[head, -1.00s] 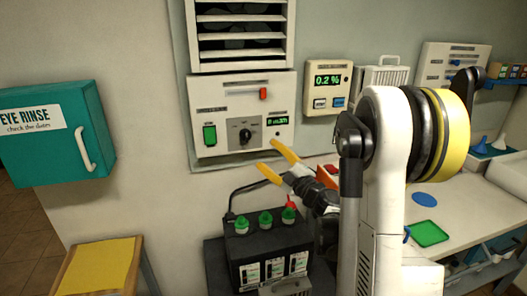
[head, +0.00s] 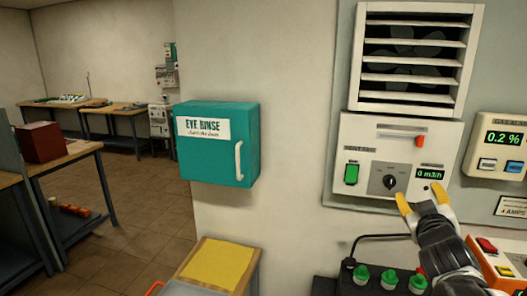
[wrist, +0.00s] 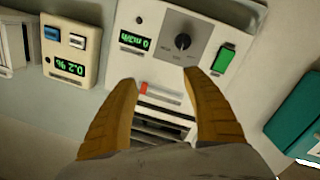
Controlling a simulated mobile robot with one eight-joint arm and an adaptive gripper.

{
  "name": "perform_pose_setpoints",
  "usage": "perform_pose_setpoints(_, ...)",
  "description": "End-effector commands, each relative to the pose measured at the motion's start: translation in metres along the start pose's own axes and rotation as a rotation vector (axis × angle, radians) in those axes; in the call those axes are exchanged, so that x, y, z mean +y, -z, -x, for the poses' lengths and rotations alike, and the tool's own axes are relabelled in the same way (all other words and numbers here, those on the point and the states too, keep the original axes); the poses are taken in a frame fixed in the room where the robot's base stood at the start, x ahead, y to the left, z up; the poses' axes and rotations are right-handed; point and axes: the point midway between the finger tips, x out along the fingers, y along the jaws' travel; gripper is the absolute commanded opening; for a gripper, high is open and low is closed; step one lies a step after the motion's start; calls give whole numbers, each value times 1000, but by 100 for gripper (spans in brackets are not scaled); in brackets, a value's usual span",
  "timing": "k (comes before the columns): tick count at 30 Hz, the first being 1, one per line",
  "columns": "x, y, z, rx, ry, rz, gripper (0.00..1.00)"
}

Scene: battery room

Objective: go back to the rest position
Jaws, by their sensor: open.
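My gripper (head: 424,202) is at the right of the head view, its yellow fingers pointing up at the lower edge of the white ventilation control panel (head: 352,133). The fingers are apart with nothing between them. In the wrist view my gripper (wrist: 168,92) also shows open and empty, with the panel (wrist: 208,50) seen upside down beyond the fingers. The panel has a green switch (head: 351,174), a black dial (head: 389,183), an orange-red slider (head: 420,141) and a display reading 0 m3/h (head: 430,173). I cannot tell the exact gap between fingertips and panel.
A teal eye rinse box (head: 217,165) hangs on the wall at the centre. A small table with a yellow top (head: 215,263) stands below. Green-capped battery terminals (head: 389,278) and an orange device (head: 497,262) lie under my gripper. Open floor (head: 110,245) extends at the left.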

Motion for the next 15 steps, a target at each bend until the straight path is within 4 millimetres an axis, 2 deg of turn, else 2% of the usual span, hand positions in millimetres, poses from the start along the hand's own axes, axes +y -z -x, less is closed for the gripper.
perform_pose_setpoints(1, -14, -4, 22, -74, 28, -50, 58)
perform_pose_setpoints(5, -58, -32, 85, -312, 140, -167, 58)
perform_pose_setpoints(9, -114, -64, 168, -549, 315, -244, 58)
perform_pose_setpoints(12, -143, -79, 216, -667, 423, -266, 58)
perform_pose_setpoints(15, -160, -88, 249, -740, 499, -274, 58)
